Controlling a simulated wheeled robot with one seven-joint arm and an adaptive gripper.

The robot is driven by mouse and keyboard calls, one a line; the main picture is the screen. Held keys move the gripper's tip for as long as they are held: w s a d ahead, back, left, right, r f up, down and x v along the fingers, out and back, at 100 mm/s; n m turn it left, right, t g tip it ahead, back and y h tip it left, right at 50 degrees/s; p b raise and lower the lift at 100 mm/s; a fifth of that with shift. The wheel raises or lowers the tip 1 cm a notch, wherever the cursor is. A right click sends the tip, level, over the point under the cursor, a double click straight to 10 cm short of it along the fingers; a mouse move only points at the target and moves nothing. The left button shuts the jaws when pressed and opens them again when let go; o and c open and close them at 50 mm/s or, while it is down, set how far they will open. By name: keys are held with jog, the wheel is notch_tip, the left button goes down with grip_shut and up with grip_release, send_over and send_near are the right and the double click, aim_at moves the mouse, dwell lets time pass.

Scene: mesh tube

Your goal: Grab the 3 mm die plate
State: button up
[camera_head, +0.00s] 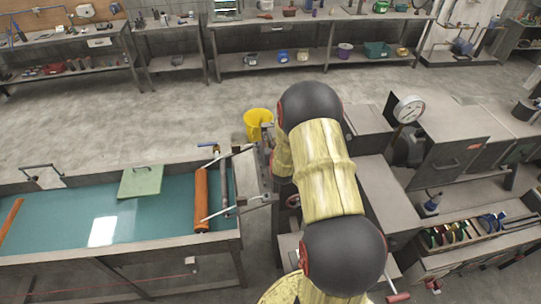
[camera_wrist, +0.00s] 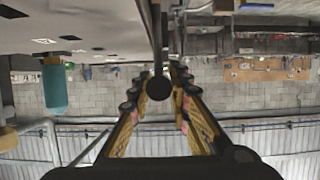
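Several disc-like plates with coloured edges (camera_head: 447,235) stand in a rack (camera_head: 470,246) at the lower right in the head view. They may be the die plates. Red, yellow, green and blue show, but no size marking is readable, so I cannot tell which is 3 mm. In the head view my arm fills the middle and I cannot make out the gripper clearly. No die plate is recognisable in the wrist view, which looks upside down across the room.
A water trough (camera_head: 75,238) with an orange roller (camera_head: 201,200) stands left of my arm. A yellow bucket (camera_head: 258,124) is behind it. A grey machine with a dial gauge (camera_head: 409,109) is at the right, near a bottle (camera_head: 432,203). Open floor (camera_head: 110,125) lies behind.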

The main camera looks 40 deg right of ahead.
grip_shut()
dwell(0.7)
jog(key=shift+w+r, duration=0.1)
jog(key=shift+r, duration=0.1)
